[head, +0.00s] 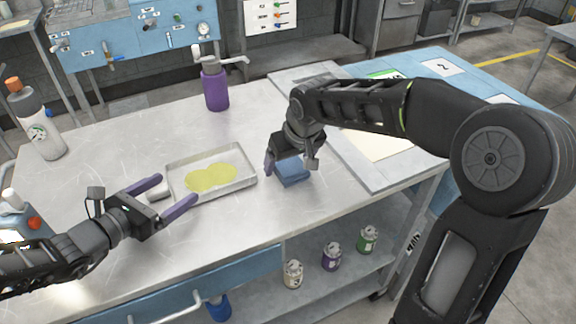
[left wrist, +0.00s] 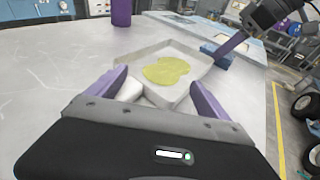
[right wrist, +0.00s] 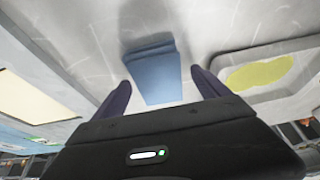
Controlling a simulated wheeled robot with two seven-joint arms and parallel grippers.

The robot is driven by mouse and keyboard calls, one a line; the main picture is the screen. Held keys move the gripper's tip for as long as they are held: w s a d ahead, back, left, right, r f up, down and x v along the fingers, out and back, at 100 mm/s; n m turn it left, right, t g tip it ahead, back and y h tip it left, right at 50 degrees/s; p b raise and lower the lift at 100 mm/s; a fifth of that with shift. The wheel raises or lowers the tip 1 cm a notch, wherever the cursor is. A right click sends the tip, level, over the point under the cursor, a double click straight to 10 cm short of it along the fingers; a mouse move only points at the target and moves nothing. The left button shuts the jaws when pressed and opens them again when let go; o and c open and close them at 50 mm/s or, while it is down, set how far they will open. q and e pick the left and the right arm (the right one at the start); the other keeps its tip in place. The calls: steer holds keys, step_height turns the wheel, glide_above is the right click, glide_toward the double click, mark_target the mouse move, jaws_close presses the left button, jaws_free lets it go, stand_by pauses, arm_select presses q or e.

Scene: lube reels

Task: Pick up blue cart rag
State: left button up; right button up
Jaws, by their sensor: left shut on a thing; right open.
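The blue rag (head: 292,173) lies folded on the metal bench, right of the shallow tray (head: 250,180). In the right wrist view the rag (right wrist: 155,75) shows ahead of and between the spread fingers. My right gripper (head: 290,167) is open above the rag; the head view partly hides where the fingertips are. My left gripper (head: 170,192) is at the tray's near left corner, its fingers wide around a white piece (left wrist: 130,89) there. I cannot tell whether this piece belongs to the tray. Yellow fluid (head: 212,177) lies in the tray.
A purple pump bottle (head: 215,88) stands at the back of the bench and a grey bottle (head: 42,125) at the left. A raised panel with sheets (head: 385,178) is at the right. Small cans (head: 331,257) stand on the lower shelf. The bench behind the tray is clear.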

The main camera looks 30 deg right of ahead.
mark_target(289, 164)
steer(key=shift+f, duration=0.4)
steer(key=c, duration=1.4)
steer(key=shift+c, duration=0.2)
step_height(289, 164, up, 11)
steer(key=shift+f, duration=0.2)
stand_by(0.3)
